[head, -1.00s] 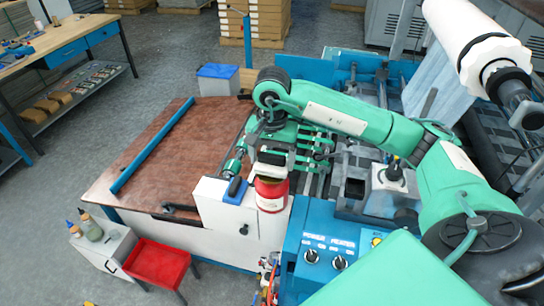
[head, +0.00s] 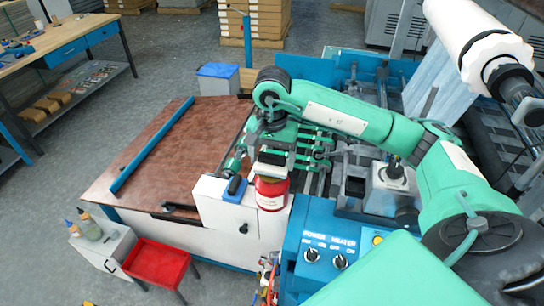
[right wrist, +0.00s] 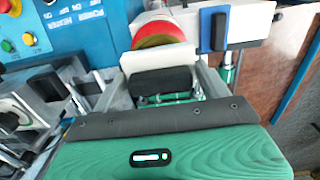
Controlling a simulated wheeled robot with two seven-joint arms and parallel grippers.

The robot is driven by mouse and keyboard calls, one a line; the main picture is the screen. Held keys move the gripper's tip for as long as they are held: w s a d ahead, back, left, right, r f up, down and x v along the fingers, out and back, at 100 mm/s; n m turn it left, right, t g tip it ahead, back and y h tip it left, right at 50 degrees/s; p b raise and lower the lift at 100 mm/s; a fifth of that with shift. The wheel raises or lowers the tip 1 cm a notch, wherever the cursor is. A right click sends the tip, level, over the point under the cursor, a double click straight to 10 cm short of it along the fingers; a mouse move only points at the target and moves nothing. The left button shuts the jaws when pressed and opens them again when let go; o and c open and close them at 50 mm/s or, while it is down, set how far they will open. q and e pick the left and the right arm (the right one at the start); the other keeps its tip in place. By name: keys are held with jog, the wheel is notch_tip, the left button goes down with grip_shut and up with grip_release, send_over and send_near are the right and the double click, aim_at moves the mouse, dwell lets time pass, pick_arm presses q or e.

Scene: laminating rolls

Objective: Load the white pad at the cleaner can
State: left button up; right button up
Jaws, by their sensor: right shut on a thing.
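My right gripper (head: 272,155) is shut on the black grip of the white pad (head: 272,169). In the right wrist view the fingers (right wrist: 162,84) stand on either side of that grip, and the white pad (right wrist: 160,55) sticks out beyond it. The red cleaner can (head: 271,195) stands at the corner of the white cabinet. The pad is at the can's mouth and covers much of it in the head view. The can's rim also shows in the right wrist view (right wrist: 165,32). I cannot tell whether the pad touches what is inside. My left gripper is not in view.
A blue block with a black grip (head: 235,188) lies on the white cabinet left of the can. The blue control panel (head: 330,245) with knobs is close on the right. A brown tabletop (head: 165,150) with a blue bar extends left. A red tray (head: 157,262) stands below.

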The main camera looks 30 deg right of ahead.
aim_at(272, 155)
jog(key=shift+s+f+b, duration=0.15)
jog(key=shift+f+b, duration=0.05)
jog(key=shift+b, duration=0.3)
dwell(1.4)
jog(key=shift+r, duration=0.1)
jog(key=shift+r+p, duration=0.45)
jog(key=shift+r, duration=0.5)
jog(key=shift+r+p, duration=0.9)
jog(key=shift+r, duration=1.7)
